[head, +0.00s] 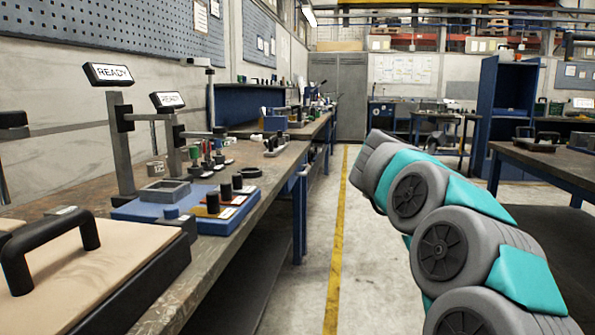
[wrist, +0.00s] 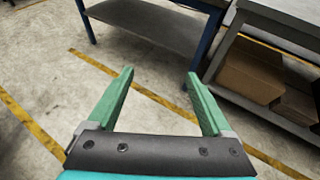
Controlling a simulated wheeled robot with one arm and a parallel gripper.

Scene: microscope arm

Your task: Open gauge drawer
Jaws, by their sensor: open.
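My gripper (wrist: 160,85) is open and empty in the wrist view, with its two green fingers apart over bare floor. My grey and teal arm reaches along the right side of the head view, and the gripper does not show there. I cannot make out a gauge drawer for certain in either view. At the lower left of the head view, a case with a light wooden top (head: 95,275) and a black handle (head: 50,250) sits on the workbench. It is cut off by the picture edge.
The long workbench (head: 262,165) runs along the left, with a blue fixture base (head: 140,208) and two "READY" signs (head: 108,74) on it. Another table (head: 540,160) stands at the right. Cardboard boxes (wrist: 250,70) sit on a low shelf in the wrist view. The aisle floor is clear.

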